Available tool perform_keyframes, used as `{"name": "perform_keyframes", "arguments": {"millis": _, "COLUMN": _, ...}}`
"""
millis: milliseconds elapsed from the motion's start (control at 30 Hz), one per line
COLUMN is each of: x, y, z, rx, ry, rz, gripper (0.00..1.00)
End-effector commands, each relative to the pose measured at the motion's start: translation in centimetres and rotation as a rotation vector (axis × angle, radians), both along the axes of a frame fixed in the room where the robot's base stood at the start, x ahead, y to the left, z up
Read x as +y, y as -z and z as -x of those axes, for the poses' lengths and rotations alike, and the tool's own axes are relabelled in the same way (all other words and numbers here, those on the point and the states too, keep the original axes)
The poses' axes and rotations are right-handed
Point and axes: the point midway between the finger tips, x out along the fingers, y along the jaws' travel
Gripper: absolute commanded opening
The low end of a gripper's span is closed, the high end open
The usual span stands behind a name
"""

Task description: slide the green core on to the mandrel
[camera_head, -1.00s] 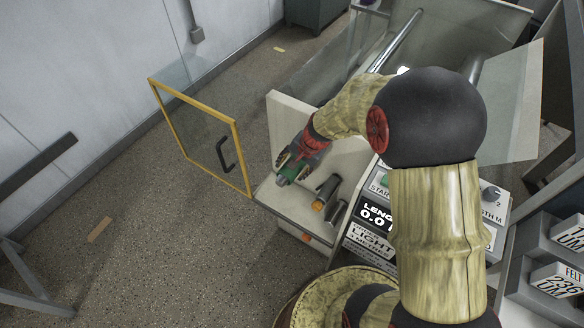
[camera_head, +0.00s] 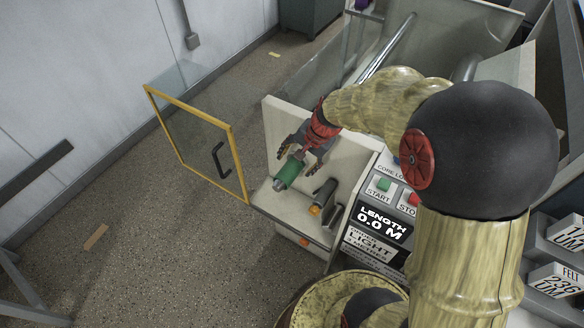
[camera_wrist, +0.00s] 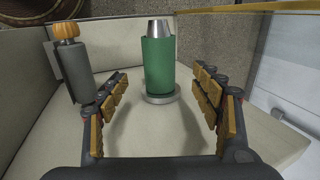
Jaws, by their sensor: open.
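The green core (camera_head: 288,172) sits around the mandrel at the left of the machine's pale shelf. In the wrist view the green core (camera_wrist: 158,65) is lined up with the mandrel, whose silver tapered tip (camera_wrist: 157,28) sticks out beyond its far end. A round metal flange (camera_wrist: 162,99) is at the core's near end; I cannot tell whether they touch. My gripper (camera_head: 298,152) is open and empty, backed off from the core. In the wrist view its fingers stand apart on either side, with clear space between them and the core.
A dark grey roller with an orange knob (camera_wrist: 67,32) stands close to the left finger in the wrist view. An open yellow-framed glass door (camera_head: 205,145) is left of the machine. The control panel (camera_head: 380,215) reads LENGTH 0.0 M.

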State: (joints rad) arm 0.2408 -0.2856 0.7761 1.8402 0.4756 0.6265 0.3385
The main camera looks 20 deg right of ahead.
Motion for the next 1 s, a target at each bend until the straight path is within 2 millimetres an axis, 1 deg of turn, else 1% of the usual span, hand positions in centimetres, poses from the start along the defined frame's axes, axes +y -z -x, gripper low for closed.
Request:
{"name": "perform_keyframes", "arguments": {"millis": 33, "x": -0.2, "y": -0.9, "z": 0.3, "rx": -0.001, "ry": 0.002, "rz": 0.001, "gripper": 0.65}}
{"name": "perform_keyframes", "arguments": {"millis": 100, "x": -0.4, "y": -1.8, "z": 0.5, "rx": -0.001, "ry": 0.003, "rz": 0.000, "gripper": 0.65}}
{"name": "perform_keyframes", "arguments": {"millis": 200, "x": -0.6, "y": -2.6, "z": 0.8, "rx": 0.000, "ry": 0.001, "rz": 0.000, "gripper": 0.65}}
{"name": "perform_keyframes", "arguments": {"millis": 300, "x": -0.7, "y": -3.1, "z": 1.0, "rx": 0.001, "ry": 0.001, "rz": 0.000, "gripper": 0.65}}
{"name": "perform_keyframes", "arguments": {"millis": 867, "x": -0.7, "y": -3.2, "z": 1.0, "rx": 0.001, "ry": 0.000, "rz": 0.000, "gripper": 0.65}}
{"name": "perform_keyframes", "arguments": {"millis": 967, "x": -0.6, "y": -3.1, "z": 1.2, "rx": 0.001, "ry": -0.026, "rz": 0.005, "gripper": 0.65}}
{"name": "perform_keyframes", "arguments": {"millis": 1000, "x": -0.6, "y": -3.0, "z": 1.5, "rx": 0.007, "ry": -0.055, "rz": 0.012, "gripper": 0.65}}
